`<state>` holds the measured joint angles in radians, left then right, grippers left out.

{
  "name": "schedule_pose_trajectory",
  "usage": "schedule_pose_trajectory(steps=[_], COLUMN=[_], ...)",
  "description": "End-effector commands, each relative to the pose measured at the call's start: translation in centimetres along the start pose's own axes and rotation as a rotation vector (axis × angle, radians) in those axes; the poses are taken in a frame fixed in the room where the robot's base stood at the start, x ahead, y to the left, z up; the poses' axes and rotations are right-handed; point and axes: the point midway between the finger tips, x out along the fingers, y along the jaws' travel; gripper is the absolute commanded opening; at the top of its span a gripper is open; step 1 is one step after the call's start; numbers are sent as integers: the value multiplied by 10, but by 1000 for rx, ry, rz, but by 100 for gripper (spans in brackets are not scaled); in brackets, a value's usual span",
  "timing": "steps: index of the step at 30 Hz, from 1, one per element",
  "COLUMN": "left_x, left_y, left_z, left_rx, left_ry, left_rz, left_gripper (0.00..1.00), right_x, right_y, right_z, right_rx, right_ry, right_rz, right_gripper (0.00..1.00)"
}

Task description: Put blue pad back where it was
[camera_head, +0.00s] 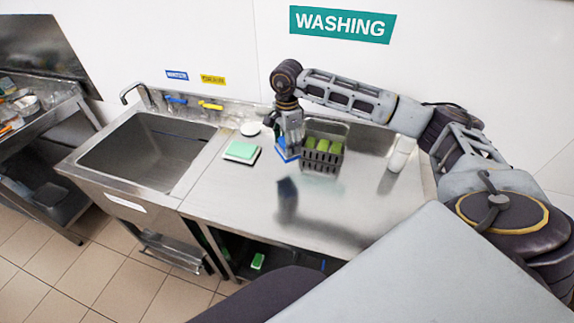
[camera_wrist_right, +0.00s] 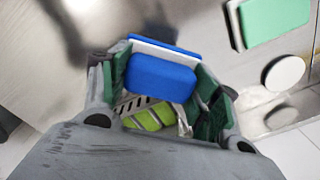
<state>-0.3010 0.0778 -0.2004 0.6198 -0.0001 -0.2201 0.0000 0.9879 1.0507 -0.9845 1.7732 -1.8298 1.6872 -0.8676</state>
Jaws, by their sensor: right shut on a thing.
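The blue pad (camera_wrist_right: 160,78) is blue with a white layer and sits between the fingers of my right gripper (camera_wrist_right: 158,85) in the right wrist view. In the head view my right gripper (camera_head: 290,138) points down over the steel counter, and part of the blue pad (camera_head: 284,154) shows at its fingertips. The gripper is shut on the pad, just left of a dark slotted basket (camera_head: 320,166) holding green pads (camera_head: 322,145). Whether the pad touches the counter is hard to tell. My left gripper is not in view.
A green-and-white pad (camera_head: 241,149) lies on the counter (camera_head: 235,195) left of the gripper, near a round white item (camera_head: 250,129). A sink (camera_head: 150,150) is further left. A white cup (camera_head: 400,155) stands at the right. The front of the counter is clear.

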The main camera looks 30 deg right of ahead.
Motion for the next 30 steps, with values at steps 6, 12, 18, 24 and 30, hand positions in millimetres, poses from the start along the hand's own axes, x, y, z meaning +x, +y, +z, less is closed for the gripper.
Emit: schedule_pose_trajectory(steps=[6, 12, 18, 24, 30], left_x=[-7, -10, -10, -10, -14], left_y=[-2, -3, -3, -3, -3], left_z=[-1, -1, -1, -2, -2], left_rx=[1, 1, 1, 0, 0], left_ry=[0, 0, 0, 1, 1], left_rz=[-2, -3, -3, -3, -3], left_gripper=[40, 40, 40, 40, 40], right_x=[28, 48, 51, 52, 67], right_y=[1, 0, 0, 0, 1], right_z=[0, 0, 0, 0, 0], right_rx=[0, 0, 0, 0, -1], right_ry=[1, 1, 1, 1, 0], right_rz=[3, 1, 0, 1, 4], right_gripper=[40, 40, 40, 40, 40])
